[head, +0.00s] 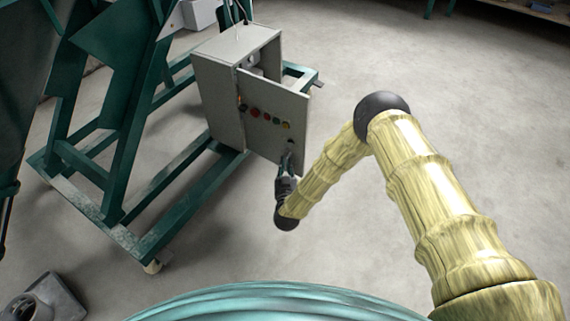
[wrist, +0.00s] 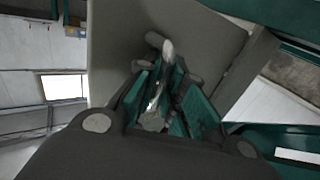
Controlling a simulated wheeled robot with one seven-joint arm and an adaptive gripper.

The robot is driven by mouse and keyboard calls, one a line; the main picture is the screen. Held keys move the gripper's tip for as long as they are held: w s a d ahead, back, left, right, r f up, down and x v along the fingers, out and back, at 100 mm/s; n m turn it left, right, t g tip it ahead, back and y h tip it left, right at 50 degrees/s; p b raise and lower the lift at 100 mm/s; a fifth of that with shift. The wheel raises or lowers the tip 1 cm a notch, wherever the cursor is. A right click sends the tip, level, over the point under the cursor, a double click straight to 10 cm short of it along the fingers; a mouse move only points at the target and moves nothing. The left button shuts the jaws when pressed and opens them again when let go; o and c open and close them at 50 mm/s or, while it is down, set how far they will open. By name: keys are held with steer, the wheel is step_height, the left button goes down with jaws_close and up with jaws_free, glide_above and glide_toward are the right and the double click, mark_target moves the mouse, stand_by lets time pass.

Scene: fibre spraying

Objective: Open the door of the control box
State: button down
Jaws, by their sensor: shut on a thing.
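The control box (head: 218,102) is a grey metal cabinet on a green frame. Its door (head: 270,137), with a row of coloured buttons, stands partly open. The door's right side is swung out from the box, and part of the interior shows above the door's top edge. My gripper (head: 287,166) is at the door's lower right. In the wrist view my gripper (wrist: 162,95) has its green fingers closed around a small light-grey handle (wrist: 167,48) on the grey door panel. The fingers hide much of the handle.
A green steel frame (head: 190,205) carries the box and extends left and forward. A grey object (head: 55,297) lies on the floor at the lower left. The concrete floor (head: 440,110) is clear to the right of the box.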

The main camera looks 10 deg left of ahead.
steer(key=shift+s+f, duration=0.15)
steer(key=shift+s, duration=0.05)
steer(key=shift+d, duration=0.15)
steer(key=c, duration=1.5)
jaws_free()
steer(key=shift+d, duration=0.1)
steer(key=shift+a, duration=0.2)
steer(key=shift+s, duration=0.1)
steer(key=s+d, duration=0.1)
steer(key=s, duration=1)
steer(key=shift+s+d, duration=0.35)
steer(key=shift+s, duration=0.05)
